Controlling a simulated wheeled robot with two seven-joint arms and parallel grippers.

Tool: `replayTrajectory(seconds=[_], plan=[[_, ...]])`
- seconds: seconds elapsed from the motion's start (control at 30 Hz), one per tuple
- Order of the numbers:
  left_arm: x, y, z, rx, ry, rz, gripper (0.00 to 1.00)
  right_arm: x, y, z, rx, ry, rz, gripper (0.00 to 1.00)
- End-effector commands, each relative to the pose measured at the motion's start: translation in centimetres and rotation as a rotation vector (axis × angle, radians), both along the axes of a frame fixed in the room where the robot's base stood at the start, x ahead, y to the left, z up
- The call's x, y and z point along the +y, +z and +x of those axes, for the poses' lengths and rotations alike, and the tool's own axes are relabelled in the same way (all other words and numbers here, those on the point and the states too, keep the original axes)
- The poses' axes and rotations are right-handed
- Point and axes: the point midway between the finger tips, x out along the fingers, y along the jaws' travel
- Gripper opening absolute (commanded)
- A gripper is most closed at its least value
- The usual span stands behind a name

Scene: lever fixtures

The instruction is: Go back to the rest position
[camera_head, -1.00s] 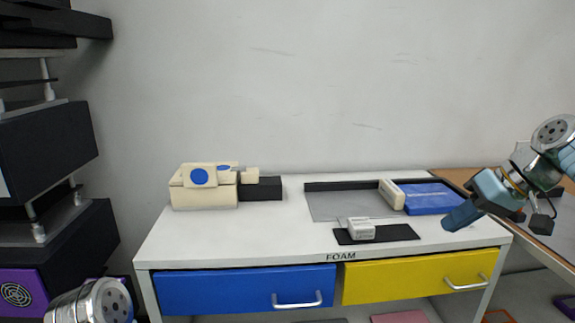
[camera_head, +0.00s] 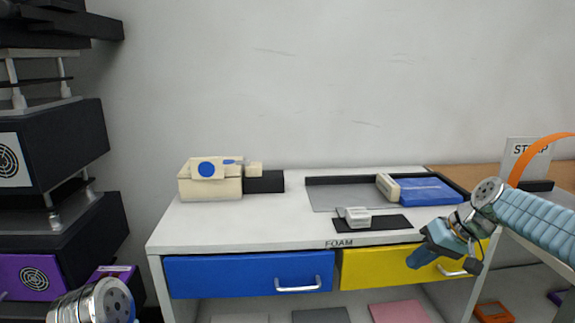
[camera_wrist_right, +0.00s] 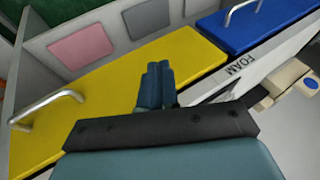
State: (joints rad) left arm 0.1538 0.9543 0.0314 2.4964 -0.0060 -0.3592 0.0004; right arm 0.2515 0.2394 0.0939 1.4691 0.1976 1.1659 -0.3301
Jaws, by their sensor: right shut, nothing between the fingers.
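My right gripper (camera_head: 418,256) is in front of the yellow drawer (camera_head: 382,272) of the white table in the head view. In the right wrist view its fingers (camera_wrist_right: 155,82) are shut together with nothing between them, over the yellow drawer front. My right arm comes in from the right edge. My left arm shows only as a round metal joint at the bottom left of the head view; the left gripper itself is out of sight.
The white table (camera_head: 300,231) carries a cream box device (camera_head: 212,182), a grey-black tray with a blue block (camera_head: 425,191), and a small white block (camera_head: 354,216) on a black pad. A blue drawer (camera_head: 240,274) is at left. Black shelving stands far left; a wooden table (camera_head: 470,175) is at right.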

Motion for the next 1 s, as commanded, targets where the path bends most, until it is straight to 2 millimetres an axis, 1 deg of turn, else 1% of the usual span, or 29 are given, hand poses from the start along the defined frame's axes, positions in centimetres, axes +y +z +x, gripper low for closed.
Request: replayTrajectory(seconds=[0.03,0.07,0.17,0.2,0.27,0.3,0.37,0.4,0.47,0.5,0.57,0.6,0.67,0.7,0.8,0.9,1.0], plan=[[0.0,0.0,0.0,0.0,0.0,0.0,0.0,0.7,-2.4,0.4,0.025,-0.007,-0.001,0.0],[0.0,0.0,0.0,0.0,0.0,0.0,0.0,1.1,-3.8,0.7,0.035,-0.015,-0.002,0.0],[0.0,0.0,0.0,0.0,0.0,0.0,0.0,2.8,-9.7,1.2,0.081,-0.044,-0.011,0.0],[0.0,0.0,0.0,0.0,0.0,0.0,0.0,3.6,-12.5,1.2,0.103,-0.057,-0.017,0.0],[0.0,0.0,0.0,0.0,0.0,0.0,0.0,5.2,-17.4,0.6,0.141,-0.074,-0.027,0.0],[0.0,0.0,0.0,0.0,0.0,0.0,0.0,6.4,-20.7,-0.2,0.163,-0.087,-0.036,0.0],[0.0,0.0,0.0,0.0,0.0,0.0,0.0,8.2,-25.4,-1.8,0.195,-0.1,-0.051,0.0],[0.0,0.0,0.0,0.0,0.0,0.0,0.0,9.4,-28.4,-3.3,0.215,-0.109,-0.06,0.0],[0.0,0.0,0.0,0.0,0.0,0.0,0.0,11.2,-32.6,-6.0,0.244,-0.117,-0.073,0.0],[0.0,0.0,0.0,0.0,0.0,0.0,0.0,12.4,-35.1,-8.1,0.261,-0.12,-0.081,0.0],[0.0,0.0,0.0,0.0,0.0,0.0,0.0,14.0,-38.1,-11.5,0.285,-0.123,-0.09,0.0],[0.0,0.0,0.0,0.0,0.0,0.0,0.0,14.9,-39.7,-13.7,0.298,-0.126,-0.094,0.0],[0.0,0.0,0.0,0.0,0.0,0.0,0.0,16.0,-41.5,-16.9,0.313,-0.126,-0.098,0.0],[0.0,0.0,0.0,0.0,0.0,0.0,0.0,16.6,-42.3,-18.8,0.322,-0.127,-0.098,0.0],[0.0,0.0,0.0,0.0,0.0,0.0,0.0,17.6,-43.4,-22.2,0.335,-0.129,-0.097,0.0],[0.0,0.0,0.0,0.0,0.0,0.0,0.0,18.1,-43.8,-23.9,0.339,-0.131,-0.094,0.0],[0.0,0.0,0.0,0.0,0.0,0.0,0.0,18.2,-43.8,-24.2,0.338,-0.134,-0.095,0.0]])
